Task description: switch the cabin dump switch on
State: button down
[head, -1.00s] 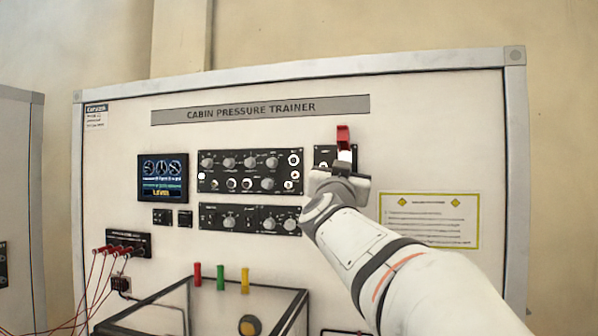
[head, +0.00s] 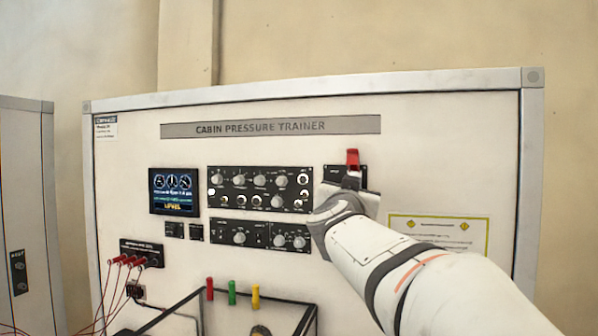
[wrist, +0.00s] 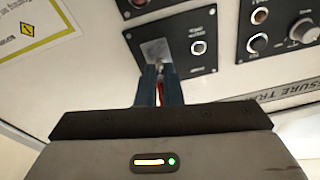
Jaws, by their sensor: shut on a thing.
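The cabin dump switch has a silver plate (wrist: 155,50) on a small black panel (wrist: 198,43) in the wrist view. Its red guard (head: 352,159) stands raised above my gripper in the head view. In the wrist view my gripper (wrist: 160,74) has its two dark fingers close together at the silver plate, shut on the switch. A little red shows between the fingers. I cannot tell how much of the grip is on the lever and how much on the guard. The lever's position is hidden by my fingers, and my arm covers part of the panel in the head view.
A black knob panel (head: 258,188) is left of the switch, with another knob panel (head: 260,234) below it. A screen (head: 174,191) is further left. A yellow-edged notice (head: 440,229) is on the right. Red plugs (head: 124,260) with cables are at lower left.

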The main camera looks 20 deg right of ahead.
jog(key=shift+r+g+y+p, duration=0.45)
jog(key=shift+r+g+y, duration=0.25)
jog(key=shift+g, duration=0.5)
jog(key=shift+r+g+y+p, duration=0.45)
jog(key=shift+g+y, duration=0.35)
jog(key=shift+g, duration=0.4)
jog(key=shift+r, duration=0.15)
jog(key=c, duration=1.6)
grip_release()
jog(key=shift+b+v, duration=0.6)
jog(key=shift+v, duration=3.2)
jog(key=shift+r, duration=0.1)
